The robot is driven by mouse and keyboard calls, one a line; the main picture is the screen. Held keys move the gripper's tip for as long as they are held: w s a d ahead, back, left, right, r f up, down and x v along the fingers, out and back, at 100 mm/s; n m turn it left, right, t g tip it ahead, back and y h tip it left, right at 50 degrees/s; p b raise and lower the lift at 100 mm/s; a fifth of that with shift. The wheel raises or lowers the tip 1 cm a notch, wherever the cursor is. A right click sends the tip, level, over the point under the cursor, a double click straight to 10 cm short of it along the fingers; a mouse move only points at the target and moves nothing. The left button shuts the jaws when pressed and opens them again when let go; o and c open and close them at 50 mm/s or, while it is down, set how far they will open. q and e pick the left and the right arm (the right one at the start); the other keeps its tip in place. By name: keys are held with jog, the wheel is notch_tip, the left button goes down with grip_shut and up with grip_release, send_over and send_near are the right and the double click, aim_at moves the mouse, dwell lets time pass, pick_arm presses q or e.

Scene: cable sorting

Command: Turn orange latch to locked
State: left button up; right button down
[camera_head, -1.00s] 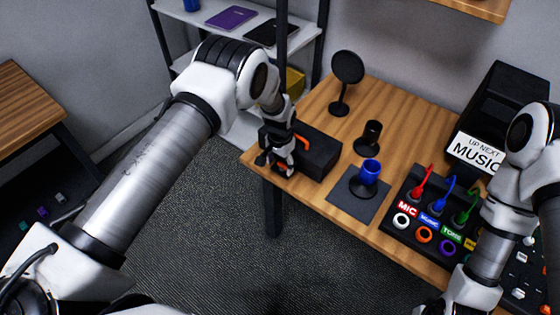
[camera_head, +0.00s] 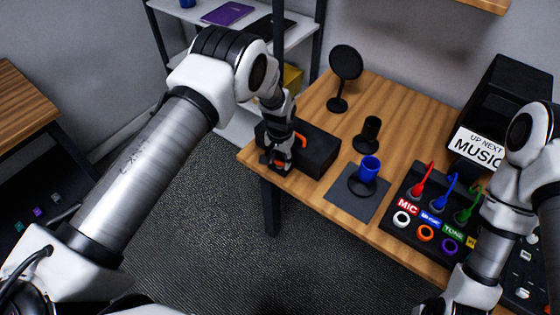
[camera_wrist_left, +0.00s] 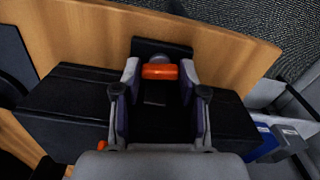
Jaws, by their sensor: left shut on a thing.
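The orange latch (camera_wrist_left: 160,71) shows in the left wrist view at the front of a black box (camera_wrist_left: 75,105), on a dark plate near the wooden table's edge. My left gripper (camera_head: 277,163) is at the near left end of this box (camera_head: 316,152) in the head view. In the left wrist view its two fingers (camera_wrist_left: 159,76) stand on either side of the latch and are shut on it. The latch lies crosswise between the fingertips in that view. The gripper hides much of the latch in the head view. My right arm is at the right, its gripper out of view.
A panel (camera_head: 425,225) with coloured cables and rings is at the right. Carpet lies in front.

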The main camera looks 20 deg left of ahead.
pick_arm(q)
jog(key=shift+s+f+n+b, duration=0.2)
jog(key=shift+n+b, duration=0.5)
jog(key=shift+n, duration=0.4)
jog(key=shift+r+n+b, duration=0.1)
jog(key=shift+n+b, duration=0.4)
jog(key=shift+n, duration=0.4)
jog(key=o, duration=1.1)
jog(key=shift+o, duration=0.2)
jog(key=shift+r, duration=0.15)
